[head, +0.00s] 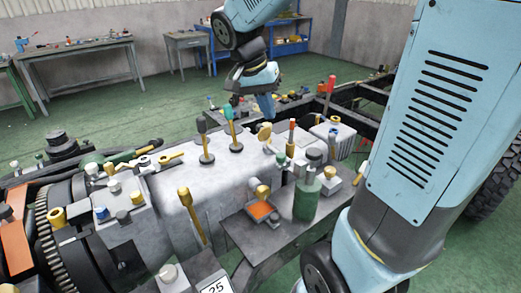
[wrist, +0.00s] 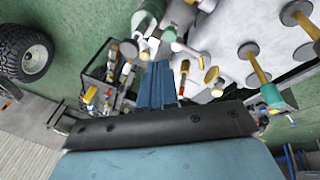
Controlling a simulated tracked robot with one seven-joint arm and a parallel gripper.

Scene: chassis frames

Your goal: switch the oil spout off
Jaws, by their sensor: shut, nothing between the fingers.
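My gripper (head: 266,108) hangs over the far side of the grey machine housing (head: 185,185), its blue fingers shut and empty. In the wrist view the closed blue fingers (wrist: 160,85) point toward a cluster of valves and levers. I cannot tell for sure which fitting is the oil spout. A yellow disc-shaped handle (head: 264,132) stands near my gripper, apart from it. A red-tipped lever (head: 291,138) stands to its right. A dark green canister (head: 307,197) stands on the dark stand, with a small yellow-topped fitting (head: 262,194) beside it over an orange tray (head: 262,210).
Two upright levers, one dark-topped (head: 203,140) and one teal-topped (head: 232,130), rise left of my gripper. A red-handled lever (head: 328,95) stands at the right. A dark frame and a tyre (wrist: 24,50) lie beyond. Workbenches (head: 85,50) stand at the back, with open green floor before them.

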